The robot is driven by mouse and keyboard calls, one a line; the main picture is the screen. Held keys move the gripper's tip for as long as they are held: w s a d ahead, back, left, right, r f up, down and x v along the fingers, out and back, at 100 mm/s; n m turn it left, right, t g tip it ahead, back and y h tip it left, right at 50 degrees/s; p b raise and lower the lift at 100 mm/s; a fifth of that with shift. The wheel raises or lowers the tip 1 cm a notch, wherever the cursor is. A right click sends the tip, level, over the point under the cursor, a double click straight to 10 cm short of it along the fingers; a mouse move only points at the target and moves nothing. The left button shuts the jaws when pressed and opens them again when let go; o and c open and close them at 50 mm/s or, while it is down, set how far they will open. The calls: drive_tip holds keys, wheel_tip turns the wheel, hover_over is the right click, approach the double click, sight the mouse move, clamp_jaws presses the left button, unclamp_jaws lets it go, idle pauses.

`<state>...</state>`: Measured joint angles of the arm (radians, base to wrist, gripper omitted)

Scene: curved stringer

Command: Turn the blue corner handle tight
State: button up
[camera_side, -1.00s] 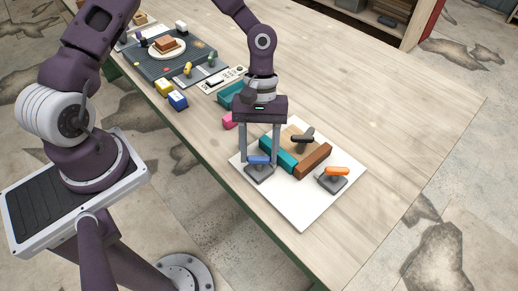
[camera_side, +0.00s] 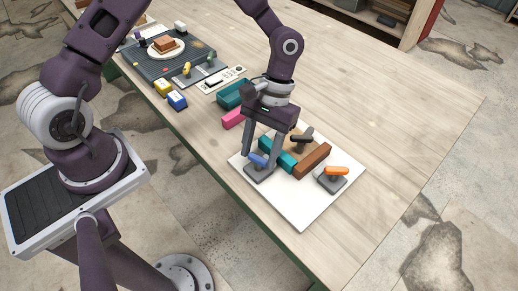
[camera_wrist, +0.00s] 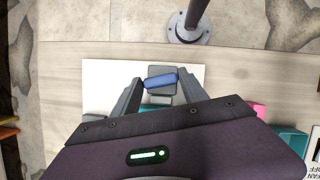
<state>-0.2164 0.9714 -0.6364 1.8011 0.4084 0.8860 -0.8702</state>
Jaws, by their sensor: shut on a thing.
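The blue corner handle (camera_side: 258,160) sits on a dark grey clamp base (camera_side: 261,174) at the near left corner of the white board (camera_side: 302,215). My gripper (camera_side: 259,160) points down over it and is shut on the handle. In the wrist view, the blue handle (camera_wrist: 161,81) lies across the gap between the two fingertips (camera_wrist: 160,83), with the grey base around it. A teal block (camera_side: 276,154) and a brown block (camera_side: 313,160) form an angle on the board beside the clamp.
An orange-handled clamp (camera_side: 336,171) and a black-handled clamp (camera_side: 301,138) stand on the same board. The table to the right is clear.

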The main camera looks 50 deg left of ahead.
drive_tip(key=m, duration=0.2)
drive_tip(key=m+y, duration=0.1)
drive_tip(key=m, duration=0.1)
drive_tip(key=m+y, duration=0.1)
drive_tip(key=m, duration=0.1)
drive_tip(key=shift+d+m, duration=0.25)
drive_tip(key=shift+m, duration=0.05)
drive_tip(key=m+y, duration=0.1)
drive_tip(key=m, duration=0.1)
drive_tip(key=m+t+y, duration=0.1)
drive_tip(key=m, duration=0.2)
drive_tip(key=shift+s+d, duration=0.1)
drive_tip(key=m+t, duration=0.1)
drive_tip(key=m, duration=0.2)
drive_tip(key=m+t+y, duration=0.1)
drive_tip(key=m, duration=0.2)
drive_tip(key=shift+s+m+y, duration=0.15)
drive_tip(key=shift+m+y, duration=0.15)
drive_tip(key=shift+m, duration=0.1)
drive_tip(key=m+t, duration=0.2)
drive_tip(key=m, duration=0.3)
drive_tip(key=shift+s+m, duration=0.15)
drive_tip(key=shift+m, duration=0.15)
drive_tip(key=shift+t, duration=0.3)
drive_tip(key=o, duration=1.4)
